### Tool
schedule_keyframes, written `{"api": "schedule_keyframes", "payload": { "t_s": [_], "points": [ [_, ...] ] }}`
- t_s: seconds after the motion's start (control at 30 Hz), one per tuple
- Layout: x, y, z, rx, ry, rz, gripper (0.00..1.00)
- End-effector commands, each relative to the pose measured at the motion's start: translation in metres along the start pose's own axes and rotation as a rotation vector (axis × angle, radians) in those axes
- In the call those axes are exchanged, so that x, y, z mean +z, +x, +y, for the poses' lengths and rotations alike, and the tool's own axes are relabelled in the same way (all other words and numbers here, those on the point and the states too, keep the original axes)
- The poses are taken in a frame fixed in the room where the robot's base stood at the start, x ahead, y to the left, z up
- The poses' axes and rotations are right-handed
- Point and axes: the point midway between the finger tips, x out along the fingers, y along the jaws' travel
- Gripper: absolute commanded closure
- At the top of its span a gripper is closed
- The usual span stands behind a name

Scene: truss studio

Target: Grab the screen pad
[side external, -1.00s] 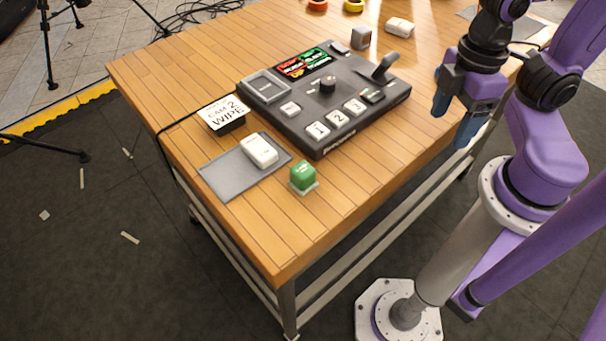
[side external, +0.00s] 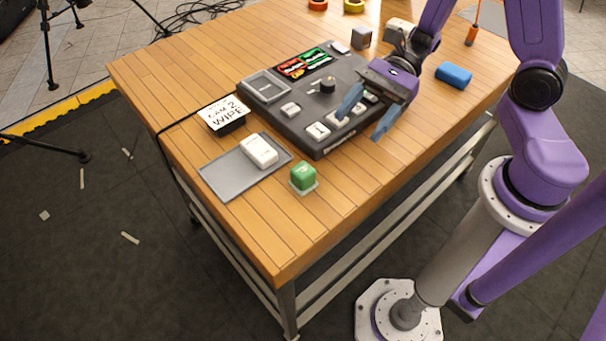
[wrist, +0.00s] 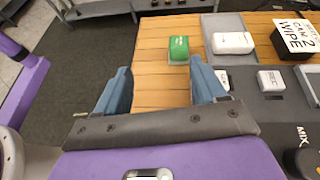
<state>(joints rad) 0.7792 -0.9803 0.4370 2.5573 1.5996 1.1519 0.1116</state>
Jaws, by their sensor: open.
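No thing in view is clearly labelled as the screen pad. A white rounded block (side external: 261,151) lies on a flat grey tray (side external: 222,176) near the table's left front edge; it also shows in the wrist view (wrist: 233,43). A green block (side external: 303,176) sits on a small pale base right of the tray, and shows between my fingers in the wrist view (wrist: 179,47). A blue block (side external: 454,75) lies on the right of the table. My gripper (side external: 367,113) is open and empty, its blue fingers over the console's front right part, well apart from these blocks.
A black console (side external: 290,125) with white keys, a knob and a coloured screen fills the table's middle. A "CAM 2 WIPE" sign (side external: 224,112) stands left of it. A grey cube (side external: 361,38) is behind. Bare wood lies at the front and left.

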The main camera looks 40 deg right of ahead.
Motion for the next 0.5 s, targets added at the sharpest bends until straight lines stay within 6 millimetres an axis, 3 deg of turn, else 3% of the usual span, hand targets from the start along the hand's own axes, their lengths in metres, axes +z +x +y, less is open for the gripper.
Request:
{"api": "schedule_keyframes", "payload": {
  "t_s": [0.1, 0.23, 0.5],
  "points": [
    [-0.008, -0.004, -0.016, -0.080, 0.078, -0.012, 0.30],
    [-0.009, 0.003, -0.021, -0.100, 0.098, -0.017, 0.30],
    [-0.008, 0.051, -0.024, -0.094, 0.092, -0.015, 0.30]
  ]
}}
